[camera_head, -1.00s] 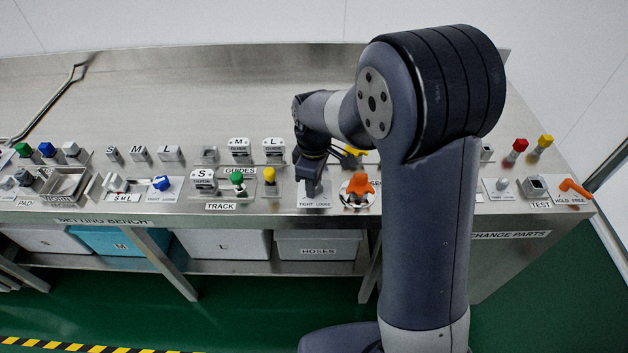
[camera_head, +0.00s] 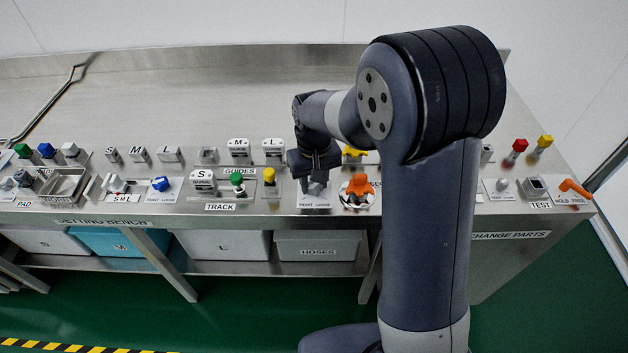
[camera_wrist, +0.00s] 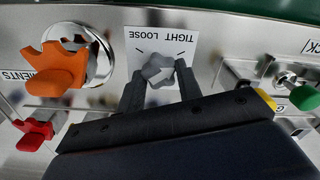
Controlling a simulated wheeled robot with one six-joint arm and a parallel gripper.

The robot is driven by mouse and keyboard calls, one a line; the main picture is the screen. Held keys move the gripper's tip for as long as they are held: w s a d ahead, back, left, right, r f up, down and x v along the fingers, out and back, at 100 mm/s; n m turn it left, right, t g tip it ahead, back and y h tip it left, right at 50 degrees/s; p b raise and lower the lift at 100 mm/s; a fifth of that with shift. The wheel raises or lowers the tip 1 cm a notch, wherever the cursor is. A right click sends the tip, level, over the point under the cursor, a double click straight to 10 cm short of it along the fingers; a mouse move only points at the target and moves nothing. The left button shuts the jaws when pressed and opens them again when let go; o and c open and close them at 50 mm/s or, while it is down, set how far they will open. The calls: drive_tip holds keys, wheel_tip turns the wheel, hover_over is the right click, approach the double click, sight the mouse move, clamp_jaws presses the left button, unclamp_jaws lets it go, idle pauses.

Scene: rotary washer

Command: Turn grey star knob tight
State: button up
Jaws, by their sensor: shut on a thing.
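The grey star knob (camera_wrist: 159,72) sits on a plate (camera_wrist: 165,45) marked TIGHT and LOOSE, and a light arrow shows on its face. In the head view, the knob (camera_head: 314,188) is mostly hidden below my gripper (camera_head: 314,178). My gripper (camera_wrist: 160,84) is shut on the knob in the wrist view, with one dark finger on each side of it.
An orange star handle (camera_head: 359,185) stands close to the right of the knob. A yellow knob (camera_head: 269,175) and a green knob (camera_head: 237,179) stand to the left. A yellow part (camera_head: 353,153) is behind. The bench top (camera_head: 230,95) further back is clear.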

sight(314, 185)
drive_tip(key=shift+m, duration=0.8)
drive_tip(key=o, duration=1)
drive_tip(key=shift+c, duration=0.2)
wheel_tip(314, 185, up, 11)
drive_tip(key=shift+f, duration=0.1)
